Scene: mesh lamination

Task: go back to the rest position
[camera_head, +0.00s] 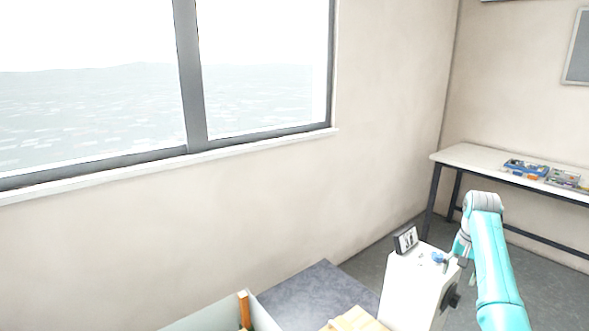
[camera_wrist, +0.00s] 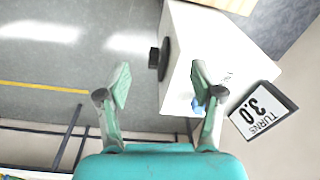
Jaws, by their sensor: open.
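My gripper (camera_wrist: 160,84) is open in the wrist view, with its two fingers apart and nothing seen between them. The white machine box (camera_wrist: 205,60) lies beyond and partly behind the right finger. A black knob (camera_wrist: 160,60) sticks out of its side, and a small blue part (camera_wrist: 197,105) shows beside the right finger. A display (camera_wrist: 263,111) reads "TURNS 3.0". In the head view my teal arm is bent down at the right of the white box (camera_head: 412,288). My gripper is largely hidden there behind the arm and the box top.
A workbench (camera_head: 470,157) along the right wall carries a blue tray (camera_head: 526,168) and other small items. A dark grey surface (camera_head: 315,292), a pale bin (camera_head: 215,318) and light wooden pieces (camera_head: 357,321) are at the bottom. Open floor (camera_head: 555,290) lies right of the arm.

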